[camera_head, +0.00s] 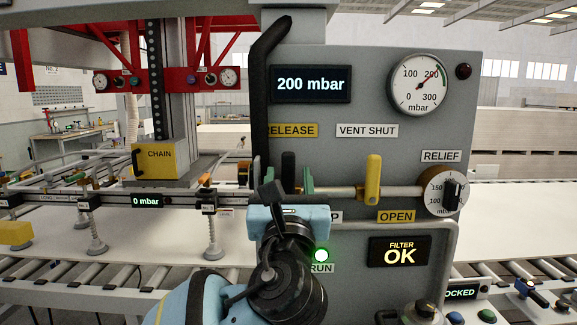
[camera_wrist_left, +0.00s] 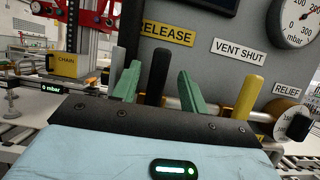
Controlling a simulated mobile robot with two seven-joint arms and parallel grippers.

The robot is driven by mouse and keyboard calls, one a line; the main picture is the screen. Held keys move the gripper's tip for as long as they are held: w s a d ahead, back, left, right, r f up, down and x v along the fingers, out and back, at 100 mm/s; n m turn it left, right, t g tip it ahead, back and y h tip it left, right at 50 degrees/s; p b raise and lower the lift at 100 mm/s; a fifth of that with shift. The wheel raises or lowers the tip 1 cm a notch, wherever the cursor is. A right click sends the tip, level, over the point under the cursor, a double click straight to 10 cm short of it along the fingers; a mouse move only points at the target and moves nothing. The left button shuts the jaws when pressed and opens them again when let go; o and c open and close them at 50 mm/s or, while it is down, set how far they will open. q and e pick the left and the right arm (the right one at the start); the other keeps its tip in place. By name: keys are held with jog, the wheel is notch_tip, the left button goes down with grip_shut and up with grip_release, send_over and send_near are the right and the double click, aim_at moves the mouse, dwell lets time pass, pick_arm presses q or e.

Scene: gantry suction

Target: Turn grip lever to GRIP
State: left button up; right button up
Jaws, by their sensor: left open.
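The grip lever (camera_head: 288,167) has a black handle that stands upright below the yellow RELEASE label (camera_head: 291,131) on the grey control panel. The GRIP label (camera_head: 336,217) is mostly hidden behind my left gripper (camera_head: 287,184); only its last letter shows. My left gripper is open in front of the panel. In the left wrist view its two green fingers (camera_wrist_left: 157,88) stand on either side of the black lever (camera_wrist_left: 156,70). I cannot tell whether either finger touches it.
A yellow lever (camera_head: 373,179) stands upright to the right, between the VENT SHUT (camera_head: 367,131) and OPEN labels. The relief knob (camera_head: 451,193) is further right. The display (camera_head: 311,84) reads 200 mbar. A suction frame with a CHAIN box (camera_head: 160,160) hangs at left.

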aim_at(288, 170)
pick_arm(q)
jog(key=shift+x, duration=2.05)
grip_shut()
